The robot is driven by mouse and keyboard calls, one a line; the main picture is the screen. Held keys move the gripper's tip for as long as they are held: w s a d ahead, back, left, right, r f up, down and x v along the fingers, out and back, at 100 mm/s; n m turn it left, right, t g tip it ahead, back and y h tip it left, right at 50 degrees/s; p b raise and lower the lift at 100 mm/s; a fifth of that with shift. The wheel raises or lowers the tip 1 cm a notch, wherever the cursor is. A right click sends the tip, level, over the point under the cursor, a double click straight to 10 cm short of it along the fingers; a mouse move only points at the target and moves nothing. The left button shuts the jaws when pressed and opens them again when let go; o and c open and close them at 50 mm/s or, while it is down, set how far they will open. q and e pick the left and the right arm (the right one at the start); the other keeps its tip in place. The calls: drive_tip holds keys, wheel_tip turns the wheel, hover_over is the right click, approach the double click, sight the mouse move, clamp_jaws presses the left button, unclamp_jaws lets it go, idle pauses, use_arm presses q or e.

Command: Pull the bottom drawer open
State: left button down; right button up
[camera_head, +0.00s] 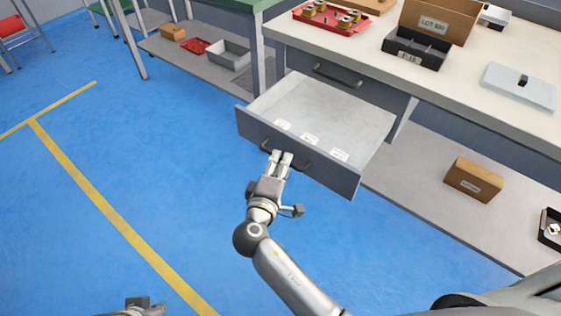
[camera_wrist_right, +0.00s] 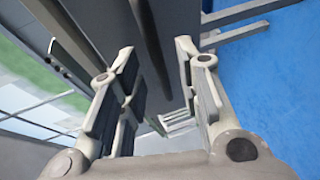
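The bottom drawer (camera_head: 245,122) is pulled out from under the bench. It is empty, with a pale floor and several white labels inside its front. Its dark handle (camera_head: 303,166) is on the front panel. My right gripper (camera_head: 281,156) is at this handle, with its fingertips close to the front panel. In the right wrist view the two fingers (camera_wrist_right: 165,92) stand apart, with a dark bar, seemingly the handle, between them and a visible gap. My left gripper (camera_head: 140,305) shows only partly at the bottom edge, its fingers unclear.
The upper drawer (camera_head: 362,86) above is shut. The worktop (camera_head: 455,85) carries a red tray (camera_head: 330,20), a dark bin (camera_head: 416,48) and a cardboard box (camera_head: 440,18). A brown box (camera_head: 473,179) sits on the lower shelf at right. Blue floor left of the drawer is clear.

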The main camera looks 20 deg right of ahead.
drive_tip(key=v, duration=0.6)
idle(0.3)
